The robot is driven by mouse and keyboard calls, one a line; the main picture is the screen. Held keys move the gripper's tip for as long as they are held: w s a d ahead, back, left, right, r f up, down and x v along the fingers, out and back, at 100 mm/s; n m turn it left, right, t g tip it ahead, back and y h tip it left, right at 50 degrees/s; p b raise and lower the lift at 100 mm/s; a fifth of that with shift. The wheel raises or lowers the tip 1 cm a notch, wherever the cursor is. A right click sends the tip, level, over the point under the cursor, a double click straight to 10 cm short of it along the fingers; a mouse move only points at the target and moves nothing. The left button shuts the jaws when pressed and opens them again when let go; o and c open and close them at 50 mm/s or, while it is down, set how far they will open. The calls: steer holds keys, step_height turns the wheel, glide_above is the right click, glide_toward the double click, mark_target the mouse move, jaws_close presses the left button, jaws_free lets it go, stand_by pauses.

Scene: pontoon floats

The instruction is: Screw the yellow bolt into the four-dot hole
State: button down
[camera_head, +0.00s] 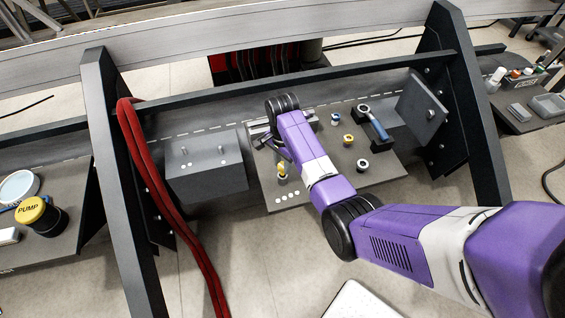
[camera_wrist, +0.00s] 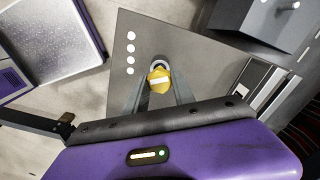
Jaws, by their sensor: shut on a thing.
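The yellow bolt (camera_wrist: 159,82) shows in the wrist view between the two fingers of my gripper (camera_wrist: 158,92), with a pale stripe across its head. My gripper is shut on it. In the head view the bolt (camera_head: 282,171) is upright at the left part of the grey board (camera_head: 311,190), just behind a row of four white dots (camera_head: 285,196). The dots (camera_wrist: 131,53) are beside it in the wrist view. A pale ring shows at the bolt's far side; the hole itself is hidden. I cannot tell how deep the bolt sits.
To the right on the board are a blue-collared piece (camera_head: 336,118), a yellow-collared piece (camera_head: 348,140), a dark-collared piece (camera_head: 363,164) and a blue-handled tool (camera_head: 377,127). A grey block (camera_head: 206,164) stands to the left. Red hoses (camera_head: 160,190) hang by the left frame post.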

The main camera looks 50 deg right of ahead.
mark_target(282, 165)
steer(key=shift+f+b, duration=1.2)
steer(key=shift+f, duration=0.6)
steer(key=c, duration=1)
jaws_free()
steer(key=shift+o, duration=0.2)
step_height(282, 165, up, 8)
steer(key=shift+f, duration=0.1)
